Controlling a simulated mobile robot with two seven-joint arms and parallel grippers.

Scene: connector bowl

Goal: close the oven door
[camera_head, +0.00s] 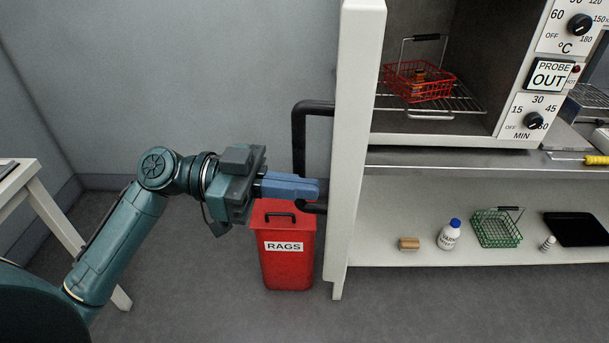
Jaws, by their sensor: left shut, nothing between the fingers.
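The oven (512,75) is at the upper right, with its inside visible. Its white door (356,130) stands wide open, seen nearly edge-on, to the left of the opening. A black bar handle (299,145) is on the door's left face. My left gripper (318,189) is shut and empty, its blue fingers pointing right. The fingertips overlap the lower part of the handle beside the door's outer face. I cannot tell whether they touch. My right gripper is not in view.
A red wire basket (420,82) stands on the oven rack. A red RAGS bin (287,255) stands on the floor below my gripper. The lower shelf (380,225) holds a white bottle (449,235), a green basket (496,230) and a black tray (575,229). A table (20,190) is at left.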

